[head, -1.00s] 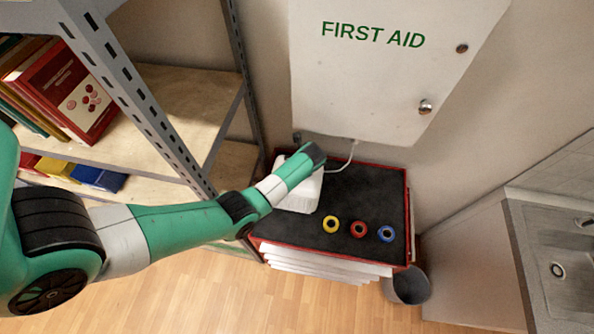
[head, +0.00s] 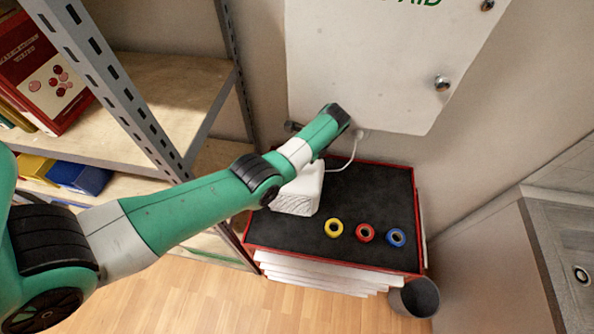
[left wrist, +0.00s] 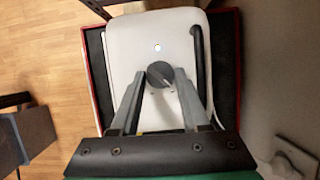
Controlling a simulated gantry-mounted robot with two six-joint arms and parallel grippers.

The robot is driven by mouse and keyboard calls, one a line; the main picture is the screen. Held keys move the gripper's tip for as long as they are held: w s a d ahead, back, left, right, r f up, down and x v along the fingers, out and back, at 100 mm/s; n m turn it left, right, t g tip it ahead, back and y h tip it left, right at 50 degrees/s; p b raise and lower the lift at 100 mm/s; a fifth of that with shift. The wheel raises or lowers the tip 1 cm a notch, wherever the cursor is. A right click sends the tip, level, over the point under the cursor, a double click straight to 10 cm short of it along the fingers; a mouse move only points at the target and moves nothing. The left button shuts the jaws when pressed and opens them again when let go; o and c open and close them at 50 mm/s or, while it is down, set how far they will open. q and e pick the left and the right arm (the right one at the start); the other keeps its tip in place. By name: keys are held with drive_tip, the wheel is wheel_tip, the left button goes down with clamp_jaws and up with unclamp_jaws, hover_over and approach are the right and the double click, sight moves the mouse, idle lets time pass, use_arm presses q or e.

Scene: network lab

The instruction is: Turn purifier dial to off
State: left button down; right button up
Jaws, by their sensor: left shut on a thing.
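The white purifier (head: 298,194) stands on the black top of a red trolley, partly covered by my left arm in the head view. In the left wrist view the purifier's white face (left wrist: 130,50) fills the middle, with a small light spot (left wrist: 157,47) above a round dark grey dial (left wrist: 160,72). My left gripper (left wrist: 161,82) is shut on the dial, its two fingers at the dial's sides. The dial's setting is too small to read. In the head view the left gripper's fingers are hidden behind my wrist. My right gripper is in neither view.
The trolley top (head: 365,190) carries yellow (head: 334,228), red (head: 365,232) and blue (head: 396,237) rings. A white cabinet (head: 380,60) hangs above, with a white cable (head: 350,160) below it. A metal shelf (head: 105,75) stands at left, a grey bin (head: 415,297) at right.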

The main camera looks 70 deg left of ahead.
use_arm(q)
drive_tip(key=n+b, duration=0.1)
drive_tip(key=n+h+b, duration=0.1)
drive_tip(key=b, duration=0.1)
drive_tip(key=shift+w+a+f, duration=0.1)
drive_tip(key=shift+f, duration=0.25)
drive_tip(key=shift+r+n+h+b, duration=0.25)
drive_tip(key=shift+n+h+b, duration=0.05)
drive_tip(key=shift+n+b, duration=0.65)
drive_tip(key=shift+c, duration=2)
unclamp_jaws()
drive_tip(key=shift+r+g, duration=0.1)
drive_tip(key=shift+g, duration=0.2)
